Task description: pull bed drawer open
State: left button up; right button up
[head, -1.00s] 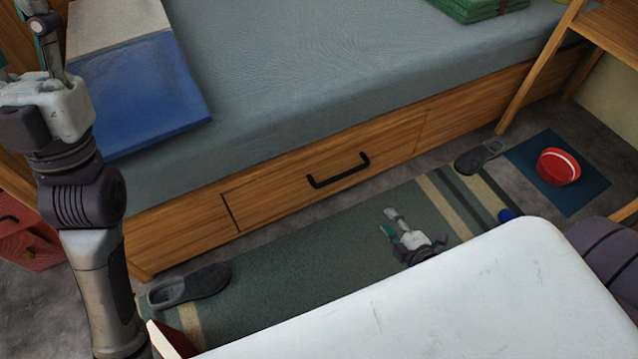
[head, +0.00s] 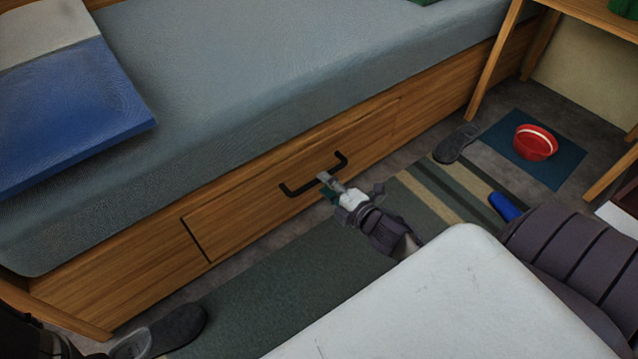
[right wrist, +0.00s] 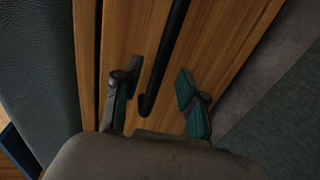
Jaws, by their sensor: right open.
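The bed drawer (head: 240,215) is a wooden front set in the bed's side, and it looks flush with the frame, so shut. Its black bar handle (head: 300,190) is partly covered by my right gripper (head: 327,184), which is at the handle's middle in the head view. In the right wrist view, the open right gripper (right wrist: 158,96) has one green-padded finger on each side of the handle (right wrist: 170,50). The handle's bent end lies between them, nearer the left finger. I cannot tell whether either finger touches it. My left gripper is out of view.
The bed (head: 270,75) has a blue-and-white folded cover (head: 75,105). A striped rug (head: 270,285) lies before the drawer, with slippers (head: 175,330) (head: 457,143) at both ends. A red bowl (head: 535,142) sits on a blue mat (head: 568,165) at right.

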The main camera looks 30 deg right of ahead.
jog(key=shift+b+x, duration=0.65)
jog(key=shift+x, duration=1.15)
grip_shut()
